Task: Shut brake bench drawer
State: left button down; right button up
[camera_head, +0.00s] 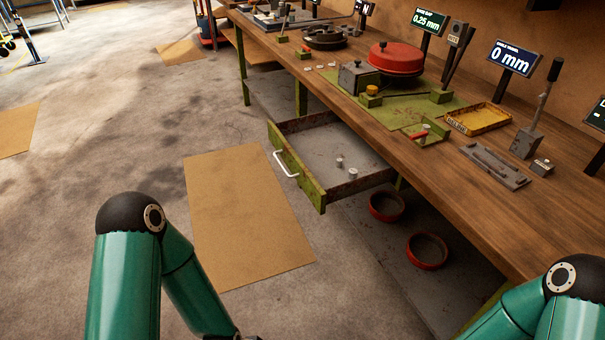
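The brake bench drawer (305,189) is pulled well out from under the wooden bench (480,200). It has a green, worn front with a white bar handle (285,165) facing left. Several small pale metal parts lie on its grey floor. My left arm comes in at the lower left and bends down to the bottom edge, left of and below the drawer. Only a dark bit shows at the bottom edge, so the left gripper's fingers are hidden. My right arm's elbow is at the lower right corner, and its gripper is out of frame.
Two red rings (427,251) lie on the grey lower shelf. A tan floor mat (245,220) lies in front of the drawer. The bench top holds a red drum (396,58), a yellow tray (478,119) and display screens (512,58).

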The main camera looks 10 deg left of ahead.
aim_at(310, 146)
jog(key=i, duration=0.85)
jog(key=u, duration=0.05)
